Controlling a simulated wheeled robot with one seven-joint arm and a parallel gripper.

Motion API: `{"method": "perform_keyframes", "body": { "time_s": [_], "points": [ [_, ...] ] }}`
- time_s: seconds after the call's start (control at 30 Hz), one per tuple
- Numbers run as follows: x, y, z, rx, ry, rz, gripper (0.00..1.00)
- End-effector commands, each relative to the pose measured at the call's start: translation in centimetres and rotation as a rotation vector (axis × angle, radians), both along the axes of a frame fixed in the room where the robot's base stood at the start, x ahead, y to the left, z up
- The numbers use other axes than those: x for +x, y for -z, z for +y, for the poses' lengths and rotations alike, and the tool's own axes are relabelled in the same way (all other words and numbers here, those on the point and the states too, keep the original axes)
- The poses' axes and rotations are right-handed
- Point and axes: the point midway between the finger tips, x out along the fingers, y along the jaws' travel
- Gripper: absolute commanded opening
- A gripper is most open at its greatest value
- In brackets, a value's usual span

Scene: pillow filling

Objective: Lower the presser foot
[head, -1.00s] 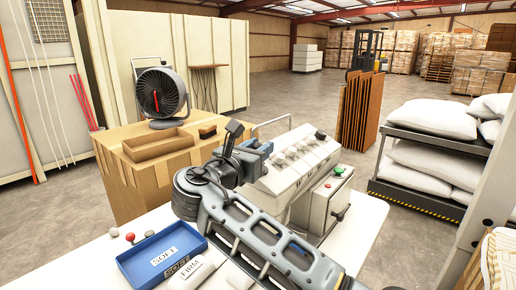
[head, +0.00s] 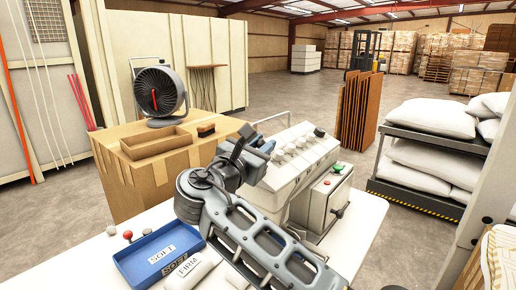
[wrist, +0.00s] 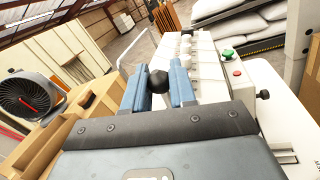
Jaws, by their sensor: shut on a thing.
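The white machine (head: 312,198) stands on the white table, with several pale knobs along its top. In the wrist view its upper face (wrist: 205,85) lies just beyond my fingers. My gripper (head: 270,150) is at the machine's far left end, partly behind my own wrist in the head view. In the wrist view, my gripper's two blue fingers (wrist: 156,84) are shut on a round black knob (wrist: 158,80) between them. The knob's stem and the presser foot are hidden behind the gripper.
A blue tray (head: 150,277) marked SOFT and a red ball-topped knob (head: 127,234) are at the table's left. Green (head: 338,168) and red buttons sit on the machine's right end. A cardboard box (head: 150,175) with a fan (head: 160,90) stands behind left. Pillow shelves (head: 430,155) stand right.

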Motion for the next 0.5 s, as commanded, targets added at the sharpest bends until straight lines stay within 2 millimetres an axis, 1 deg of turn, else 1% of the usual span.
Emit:
{"method": "perform_keyframes", "body": {
  "time_s": [0.1, 0.5],
  "points": [
    [-0.4, 0.5, -0.4, 0.085, -0.001, -0.066, 0.00],
    [-1.4, 1.0, -1.7, 0.349, 0.000, -0.274, 0.00]
  ]
}}
